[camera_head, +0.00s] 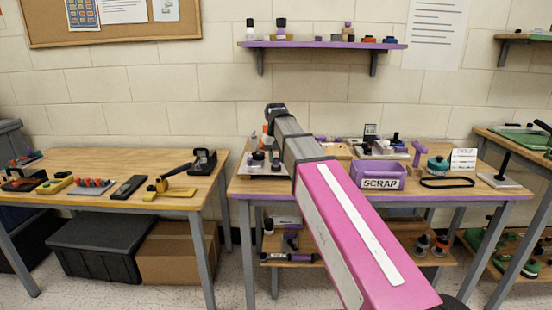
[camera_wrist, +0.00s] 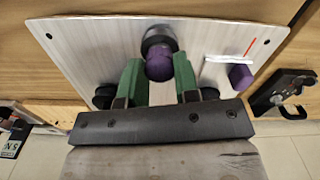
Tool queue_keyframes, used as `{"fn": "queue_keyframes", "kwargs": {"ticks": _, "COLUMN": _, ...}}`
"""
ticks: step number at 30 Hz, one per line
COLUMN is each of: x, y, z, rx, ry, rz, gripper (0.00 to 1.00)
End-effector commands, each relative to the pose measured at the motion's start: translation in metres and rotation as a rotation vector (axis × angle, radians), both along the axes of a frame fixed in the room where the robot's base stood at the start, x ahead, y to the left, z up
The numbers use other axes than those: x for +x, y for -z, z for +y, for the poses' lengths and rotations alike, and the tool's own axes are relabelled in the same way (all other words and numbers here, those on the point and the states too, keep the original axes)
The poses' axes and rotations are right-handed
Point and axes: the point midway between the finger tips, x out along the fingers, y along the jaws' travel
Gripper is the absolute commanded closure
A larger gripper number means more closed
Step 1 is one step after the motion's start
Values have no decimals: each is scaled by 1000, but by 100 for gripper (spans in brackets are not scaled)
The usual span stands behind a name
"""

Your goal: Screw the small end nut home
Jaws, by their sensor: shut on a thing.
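The small purple end nut (camera_wrist: 159,68) sits in front of a dark round part (camera_wrist: 159,40) on a silver plate (camera_wrist: 95,55) in the wrist view. The two green fingers of my gripper (camera_wrist: 158,64) are shut on the nut, one on each side. Whether the nut is fully seated cannot be seen. In the head view my pink and grey arm reaches over the middle bench and hides the nut and fingers. The near part of the silver plate (camera_head: 262,174) shows left of my arm there.
A second purple piece (camera_wrist: 240,77) lies on the plate beside a white strip. A black fixture (camera_wrist: 283,94) stands right of the plate.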

Motion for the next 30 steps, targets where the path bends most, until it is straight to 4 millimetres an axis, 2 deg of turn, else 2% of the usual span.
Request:
{"fn": "queue_keyframes", "kwargs": {"ticks": 3, "x": 0, "y": 0, "z": 0, "rx": 0, "ry": -1, "rz": 0, "gripper": 100}}
{"fn": "queue_keyframes", "kwargs": {"ticks": 4, "x": 0, "y": 0, "z": 0, "rx": 0, "ry": -2, "rz": 0, "gripper": 68}}
{"fn": "queue_keyframes", "kwargs": {"ticks": 6, "x": 0, "y": 0, "z": 0, "rx": 0, "ry": -2, "rz": 0, "gripper": 45}}
{"fn": "queue_keyframes", "kwargs": {"ticks": 7, "x": 0, "y": 0, "z": 0, "rx": 0, "ry": -2, "rz": 0, "gripper": 41}}
{"fn": "queue_keyframes", "kwargs": {"ticks": 17, "x": 0, "y": 0, "z": 0, "rx": 0, "ry": -41, "rz": 0, "gripper": 41}}
{"fn": "queue_keyframes", "kwargs": {"ticks": 30, "x": 0, "y": 0, "z": 0, "rx": 0, "ry": -515, "rz": 0, "gripper": 41}}
